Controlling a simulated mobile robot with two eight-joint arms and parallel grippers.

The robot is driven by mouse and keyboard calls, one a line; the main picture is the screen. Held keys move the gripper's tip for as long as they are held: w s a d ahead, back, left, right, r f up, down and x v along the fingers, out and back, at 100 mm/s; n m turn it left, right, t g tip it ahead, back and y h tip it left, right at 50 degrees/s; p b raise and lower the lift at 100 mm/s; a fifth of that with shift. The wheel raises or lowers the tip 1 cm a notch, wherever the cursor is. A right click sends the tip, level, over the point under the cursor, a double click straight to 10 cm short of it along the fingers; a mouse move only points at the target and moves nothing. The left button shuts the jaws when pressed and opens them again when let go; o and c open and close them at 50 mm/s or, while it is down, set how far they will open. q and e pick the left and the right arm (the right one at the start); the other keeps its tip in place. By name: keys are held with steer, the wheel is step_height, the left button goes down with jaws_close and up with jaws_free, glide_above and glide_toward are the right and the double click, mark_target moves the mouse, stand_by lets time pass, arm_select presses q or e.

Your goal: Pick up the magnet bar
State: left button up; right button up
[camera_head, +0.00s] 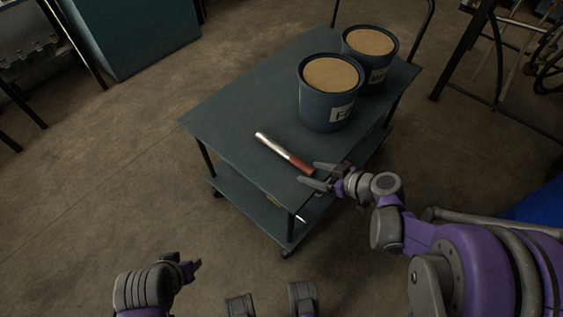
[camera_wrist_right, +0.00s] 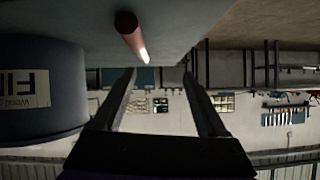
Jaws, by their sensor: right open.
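The magnet bar (camera_head: 284,153) is a silver rod with a red handle. It lies on the blue-grey top of a cart (camera_head: 226,112), with the red end toward my right gripper. My right gripper (camera_head: 309,173) is open and empty, its fingers close by the red end. In the right wrist view the bar (camera_wrist_right: 131,34) shows red end near, above the tip of the left-hand finger of the open gripper (camera_wrist_right: 160,73), not between the fingers. Contact cannot be told. My left gripper (camera_head: 192,267) is low at the left, away from the cart; its jaws are unclear.
Two dark blue tubs with tan tops stand on the cart, a near one (camera_head: 328,112) behind the bar and a far one (camera_head: 369,45). The cart has a lower shelf (camera_head: 246,207) and a rail handle. The cart top's left part is clear. A teal cabinet (camera_head: 132,32) stands at the back left.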

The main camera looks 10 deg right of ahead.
mark_target(300, 161)
steer(key=shift+n+t, duration=0.5)
steer(key=shift+t, duration=0.2)
steer(key=w+d+f, duration=0.1)
steer(key=w+d+f+b, duration=0.1)
steer(key=w+f, duration=0.1)
steer(key=shift+d+f+b, duration=0.25)
steer(key=shift+d+b, duration=0.05)
steer(key=shift+d, duration=0.1)
steer(key=w+a, duration=0.1)
steer(key=w+a+f, duration=0.1)
steer(key=shift+w+a+f+y+b, duration=0.15)
steer(key=shift+w+a+y+b, duration=0.15)
steer(key=shift+w+b, duration=0.1)
steer(key=shift+d+f+b+x, duration=0.1)
steer(key=shift+b+x, duration=0.35)
steer(key=shift+x, duration=1.1)
steer(key=shift+d+f+b+x, duration=0.15)
steer(key=shift+b+x, duration=0.25)
steer(key=shift+x, duration=1.2)
arm_select(q)
step_height(300, 161, down, 6)
steer(key=shift+w+d, duration=0.4)
arm_select(e)
steer(key=shift+r, duration=0.1)
jaws_close()
